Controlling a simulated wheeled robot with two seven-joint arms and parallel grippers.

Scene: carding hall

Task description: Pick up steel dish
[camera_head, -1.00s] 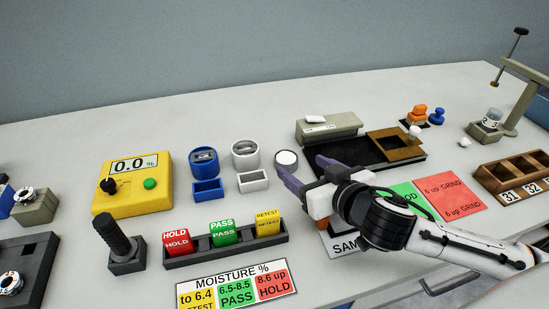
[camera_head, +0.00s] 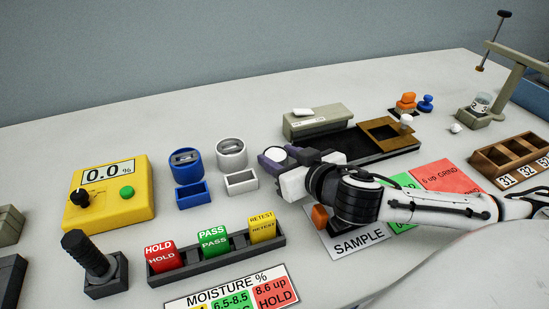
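The steel dish (camera_head: 274,154), a small round piece with a pale top, stands on the table just right of the white-grey cup. My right gripper (camera_head: 276,158) reaches it from the right, with its dark purple fingers on either side of the dish. The fingers look apart; contact with the dish is hard to make out, and the fingers partly hide its lower part. My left gripper is not in view.
A grey cup (camera_head: 231,153) and white tray (camera_head: 241,182) stand close left, beside a blue cup (camera_head: 185,161). A grey box (camera_head: 318,123) and black tray (camera_head: 345,141) lie behind my gripper. A HOLD/PASS/RETEST rack (camera_head: 217,258) is in front. The back left table is clear.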

